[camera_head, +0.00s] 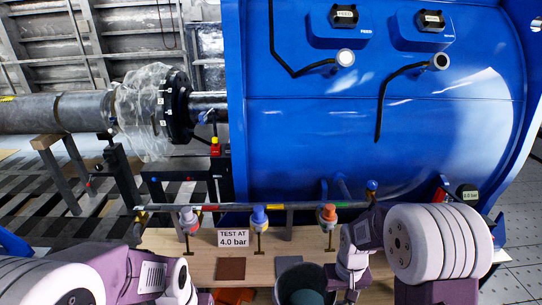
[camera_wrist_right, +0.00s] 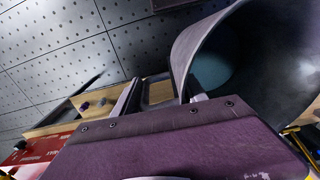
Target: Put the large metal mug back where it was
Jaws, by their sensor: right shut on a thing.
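The large metal mug (camera_head: 291,277) is dark grey and stands out at the bottom middle of the head view, cut off by the lower edge. Its open mouth faces up toward the camera, and a teal surface shows inside. My right gripper (camera_head: 338,285) is at the mug's right side and shut on it; the fingertips are mostly hidden. In the right wrist view the mug (camera_wrist_right: 196,48) fills the upper right, beyond my purple gripper body. My left arm comes in at the lower left of the head view, but its gripper fingers are not visible.
A wooden bench (camera_head: 200,264) carries a brown square (camera_head: 231,269), a grey square (camera_head: 289,262) and a "TEST AT 4.0 bar" sign (camera_head: 233,238). An orange piece (camera_head: 233,296) lies at the front. Behind are a valve rail (camera_head: 300,206) and a large blue tank (camera_head: 300,130).

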